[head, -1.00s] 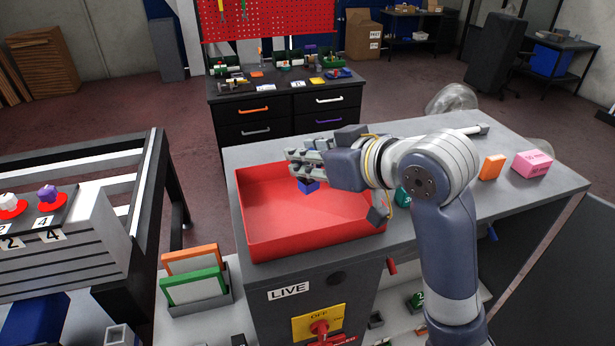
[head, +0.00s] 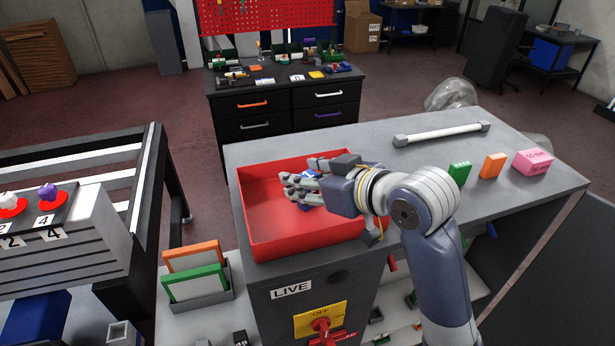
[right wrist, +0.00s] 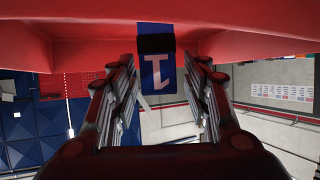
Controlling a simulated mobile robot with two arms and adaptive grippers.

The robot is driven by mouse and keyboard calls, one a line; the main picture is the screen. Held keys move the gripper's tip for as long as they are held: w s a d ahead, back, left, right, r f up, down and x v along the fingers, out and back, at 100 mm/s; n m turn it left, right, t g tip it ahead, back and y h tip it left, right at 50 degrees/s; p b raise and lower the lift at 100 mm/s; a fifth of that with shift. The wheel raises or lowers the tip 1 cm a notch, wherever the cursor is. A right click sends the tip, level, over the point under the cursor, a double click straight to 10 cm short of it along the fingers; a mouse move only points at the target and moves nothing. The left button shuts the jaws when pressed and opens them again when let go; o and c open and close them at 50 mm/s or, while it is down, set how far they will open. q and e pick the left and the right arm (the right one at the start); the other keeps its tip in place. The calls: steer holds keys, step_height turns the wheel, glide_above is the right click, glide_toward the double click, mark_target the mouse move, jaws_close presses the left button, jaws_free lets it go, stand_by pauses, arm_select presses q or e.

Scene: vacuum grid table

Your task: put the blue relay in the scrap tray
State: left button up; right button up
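My right gripper (head: 303,187) reaches into the tray from the right, fingers spread around the relay. In the right wrist view, the relay (right wrist: 155,72) shows a white mark and a black band, between the fingertips with a gap at each side. It appears to touch the tray's red floor. My left gripper is not in view.
On the grey table, a white bar (head: 441,134), a green block (head: 459,172), an orange block (head: 492,166) and a pink box (head: 532,162) lie right of the tray. A red OFF switch (head: 321,326) is on the table's front.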

steer(key=shift+r, duration=0.1)
steer(key=shift+s+d+r+b, duration=0.2)
steer(key=shift+s+d+b, duration=0.15)
steer(key=b+v, duration=0.2)
steer(key=v, duration=0.9)
steer(key=shift+s+f, duration=0.1)
